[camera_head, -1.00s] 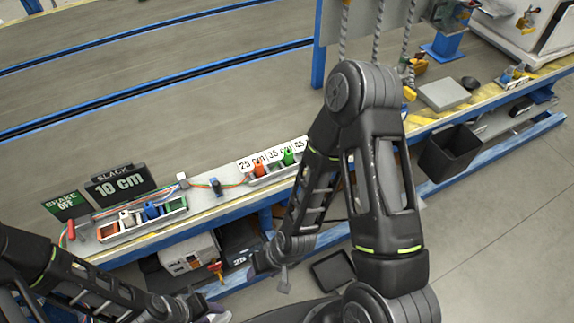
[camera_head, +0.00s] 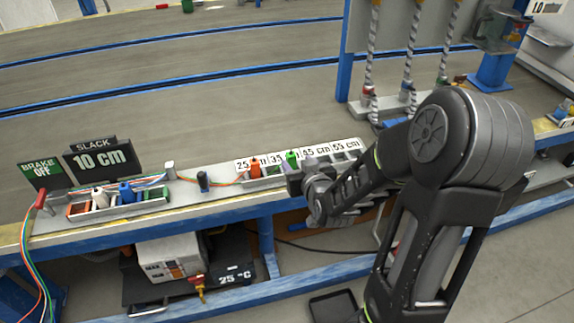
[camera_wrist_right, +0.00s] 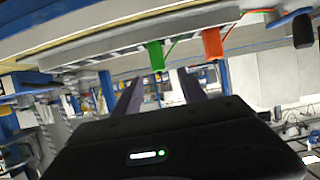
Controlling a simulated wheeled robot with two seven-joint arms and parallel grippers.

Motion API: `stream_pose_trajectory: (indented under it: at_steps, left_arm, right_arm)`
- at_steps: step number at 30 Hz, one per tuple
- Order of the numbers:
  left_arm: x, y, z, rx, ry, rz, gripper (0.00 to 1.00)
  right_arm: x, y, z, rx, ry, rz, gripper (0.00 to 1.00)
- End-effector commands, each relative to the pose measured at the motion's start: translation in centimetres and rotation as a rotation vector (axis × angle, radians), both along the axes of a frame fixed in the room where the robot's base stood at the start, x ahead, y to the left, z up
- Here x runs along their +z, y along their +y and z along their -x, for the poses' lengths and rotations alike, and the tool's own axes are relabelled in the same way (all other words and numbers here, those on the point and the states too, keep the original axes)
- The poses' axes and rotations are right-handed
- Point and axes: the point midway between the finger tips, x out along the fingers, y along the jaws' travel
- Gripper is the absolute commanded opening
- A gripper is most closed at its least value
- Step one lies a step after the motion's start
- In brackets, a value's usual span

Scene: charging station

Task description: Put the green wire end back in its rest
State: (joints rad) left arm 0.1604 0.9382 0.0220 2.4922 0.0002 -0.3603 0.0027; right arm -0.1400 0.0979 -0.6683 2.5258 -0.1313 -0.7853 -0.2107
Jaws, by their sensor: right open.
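The green wire end (camera_head: 292,156) stands upright in the slotted rail (camera_head: 341,158) by the 35 label, right of the orange wire end (camera_head: 255,168). My right gripper (camera_head: 297,183) is just in front of the green end, partly hidden by its wrist. In the right wrist view, its two fingers (camera_wrist_right: 160,92) are apart and empty. The green end (camera_wrist_right: 155,56) hangs between and beyond the tips there, with the orange end (camera_wrist_right: 212,43) to its right. At left, a tray (camera_head: 112,211) has coloured compartments holding white and blue ends; a green compartment (camera_head: 152,193) is at its right end.
A small dark blue post (camera_head: 203,182) and a white block (camera_head: 169,171) stand between tray and rail. Signs read BRAKE OFF (camera_head: 41,174) and SLACK 10 cm (camera_head: 98,158). Hanging ropes and a grey panel stand behind the rail's right end. Wires run along the bench.

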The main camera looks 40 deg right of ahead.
Motion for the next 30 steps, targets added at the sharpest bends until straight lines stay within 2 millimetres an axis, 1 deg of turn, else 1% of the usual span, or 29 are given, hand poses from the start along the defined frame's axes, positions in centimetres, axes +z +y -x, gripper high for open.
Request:
stream_pose_trajectory:
  at_steps: [5, 12, 20, 23, 26, 30]
  left_arm:
    - [-0.2, 0.0, 0.0, 0.000, 0.001, 0.000, 0.36]
    - [-1.0, 0.2, -0.2, 0.005, -0.002, -0.003, 0.36]
    - [-0.9, 0.2, -0.2, 0.006, -0.003, -0.003, 0.36]
    - [-1.1, 0.2, -0.2, 0.006, -0.004, -0.004, 0.36]
    - [-1.7, 0.3, -0.3, 0.008, -0.005, -0.005, 0.36]
    - [-2.6, 0.6, -0.5, 0.014, -0.008, -0.009, 0.36]
  right_arm:
    - [-0.2, -0.1, -0.2, 0.000, 0.001, 0.000, 0.49]
    - [-1.2, -0.7, -2.2, 0.000, 0.002, 0.000, 0.49]
    - [-1.1, -0.8, -2.3, 0.000, 0.002, -0.002, 0.49]
    - [-1.3, -0.9, -2.5, 0.000, 0.003, -0.002, 0.49]
    - [-2.0, -1.2, -3.3, 0.001, 0.003, 0.001, 0.49]
    - [-3.0, -1.9, -5.1, 0.002, 0.004, 0.001, 0.49]
